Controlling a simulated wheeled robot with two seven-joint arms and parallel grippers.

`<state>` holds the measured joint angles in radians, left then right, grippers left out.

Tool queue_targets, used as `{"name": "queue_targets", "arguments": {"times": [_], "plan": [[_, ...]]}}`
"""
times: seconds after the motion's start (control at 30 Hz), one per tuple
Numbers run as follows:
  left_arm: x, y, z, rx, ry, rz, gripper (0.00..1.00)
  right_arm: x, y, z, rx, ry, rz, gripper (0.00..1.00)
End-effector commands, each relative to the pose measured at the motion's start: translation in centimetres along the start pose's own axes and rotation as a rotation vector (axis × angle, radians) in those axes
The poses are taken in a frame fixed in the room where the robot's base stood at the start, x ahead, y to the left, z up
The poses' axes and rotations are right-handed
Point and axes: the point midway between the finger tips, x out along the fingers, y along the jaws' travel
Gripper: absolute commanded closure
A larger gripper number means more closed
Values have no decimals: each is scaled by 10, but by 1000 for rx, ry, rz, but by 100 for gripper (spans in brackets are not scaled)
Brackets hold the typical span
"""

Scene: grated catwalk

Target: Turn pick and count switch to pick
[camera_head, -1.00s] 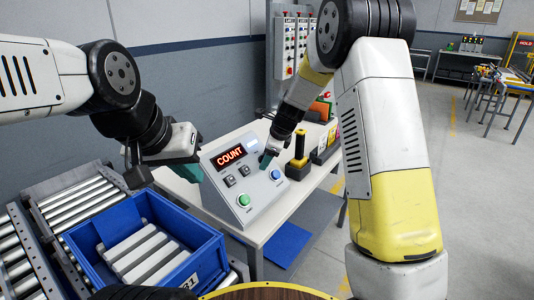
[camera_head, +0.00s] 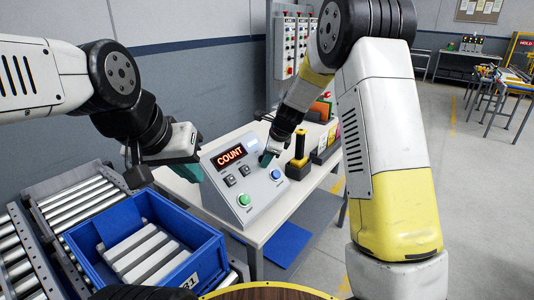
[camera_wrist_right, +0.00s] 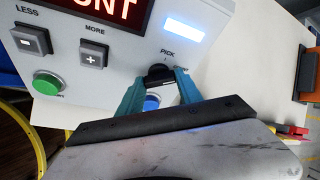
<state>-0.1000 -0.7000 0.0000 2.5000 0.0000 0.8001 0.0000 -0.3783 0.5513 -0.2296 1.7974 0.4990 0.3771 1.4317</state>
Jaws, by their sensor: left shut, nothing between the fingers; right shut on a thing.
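The control box (camera_head: 250,195) is grey with a sloped face and stands on the white table. Its red display (camera_head: 230,156) reads COUNT. The black selector knob (camera_wrist_right: 159,74) sits below the label PICK in the right wrist view. My right gripper (camera_wrist_right: 160,85) is shut on this knob, with a teal finger on each side. In the head view my right gripper (camera_head: 268,158) is at the upper right of the box face, and the knob is mostly hidden there. My left gripper (camera_head: 190,172) is shut and empty, just left of the box.
The box also carries a green button (camera_head: 243,199), a blue button (camera_head: 276,174) and two grey keys. A blue crate (camera_head: 205,262) with white bars stands in front on the left, beside a roller conveyor (camera_head: 75,200). A yellow and black device (camera_head: 299,155) stands right of the box.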

Motion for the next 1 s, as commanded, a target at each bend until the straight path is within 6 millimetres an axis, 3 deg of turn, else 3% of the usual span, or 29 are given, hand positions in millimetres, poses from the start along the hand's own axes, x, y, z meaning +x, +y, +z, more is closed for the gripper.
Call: {"name": "queue_targets", "arguments": {"times": [1.0], "plan": [[0, 0, 0, 0, 0, 0, 100, 0, 2, -3, -791, 1, -265, 99]]}}
